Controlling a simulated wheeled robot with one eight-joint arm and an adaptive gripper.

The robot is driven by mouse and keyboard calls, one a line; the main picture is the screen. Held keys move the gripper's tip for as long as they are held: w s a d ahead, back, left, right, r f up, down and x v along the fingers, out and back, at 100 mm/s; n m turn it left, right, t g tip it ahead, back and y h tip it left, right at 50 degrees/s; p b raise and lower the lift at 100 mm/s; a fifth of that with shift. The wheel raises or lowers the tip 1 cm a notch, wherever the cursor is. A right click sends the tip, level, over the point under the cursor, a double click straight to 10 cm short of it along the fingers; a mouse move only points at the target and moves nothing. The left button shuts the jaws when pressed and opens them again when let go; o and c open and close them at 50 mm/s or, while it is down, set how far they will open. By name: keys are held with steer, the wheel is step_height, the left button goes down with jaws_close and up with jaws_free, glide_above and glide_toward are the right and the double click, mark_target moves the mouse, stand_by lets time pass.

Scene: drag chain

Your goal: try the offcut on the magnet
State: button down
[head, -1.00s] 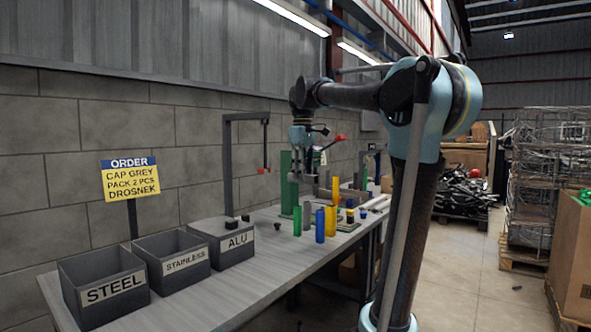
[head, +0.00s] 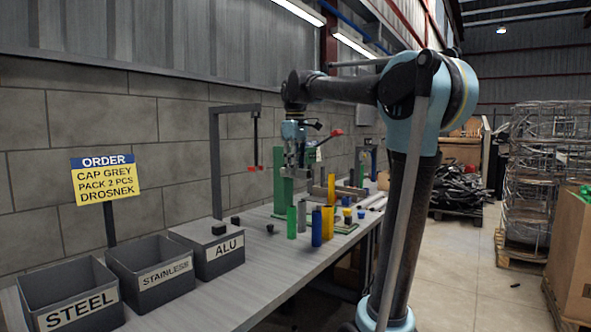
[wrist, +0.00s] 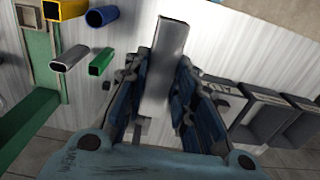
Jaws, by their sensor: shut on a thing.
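The offcut, a straight grey metal piece (wrist: 164,62), stands out between the fingers of my gripper in the wrist view. My gripper (head: 297,165) is shut on it, above the bench beside the green post (head: 282,185). In the head view the held piece is too small to make out clearly. What looks like the magnet, a red-tipped end (head: 254,168), hangs on a dark rod from a black gallows stand (head: 214,165). It is left of my gripper and apart from it. I cannot make out the magnet in the wrist view.
Steel (head: 72,300), stainless (head: 150,270) and alu (head: 210,255) bins stand at the bench's left end. Upright green (head: 291,222), grey (head: 301,214), blue (head: 316,228) and yellow (head: 327,222) tubes stand below my gripper. Small black caps lie near the alu bin. An order sign (head: 105,180) stands behind.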

steer(key=w+a, duration=0.4)
steer(key=a, duration=0.2)
steer(key=shift+w, duration=0.35)
stand_by(0.5)
steer(key=shift+w+a, duration=0.3)
steer(key=shift+a, duration=0.35)
stand_by(1.5)
steer(key=shift+s+d+r, duration=0.1)
steer(key=shift+s+d, duration=0.5)
steer(key=shift+d, duration=0.25)
stand_by(3.5)
